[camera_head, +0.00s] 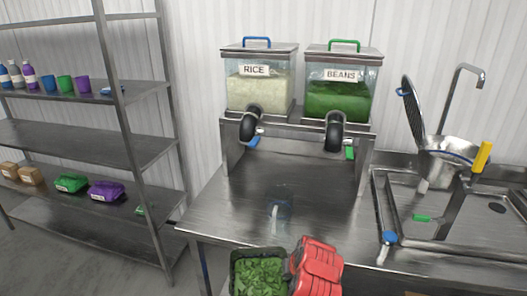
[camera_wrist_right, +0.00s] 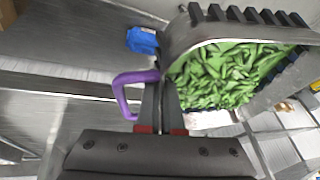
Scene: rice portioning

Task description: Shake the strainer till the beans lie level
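The strainer (camera_head: 234,272) is a dark, ribbed rectangular container at the bottom edge of the head view, partly cut off. It also shows in the wrist view (camera_wrist_right: 185,38), tilted in the picture. Green beans (camera_head: 262,272) fill it broadly, with an uneven, lumpy surface close to the rim. My right gripper (camera_head: 300,262), with its red body, is beside the strainer's right side. In the right wrist view its dark fingers are close together at the purple handle (camera_wrist_right: 122,92) and appear closed on it. My left gripper is not in view.
Rice (camera_head: 262,92) and beans (camera_head: 340,98) dispensers stand on a steel stand at the back of the table (camera_head: 210,215). A sink with a faucet (camera_head: 470,75) and a metal pot (camera_head: 440,168) is at right. A shelf (camera_head: 70,140) holds bottles, cups and packs at left.

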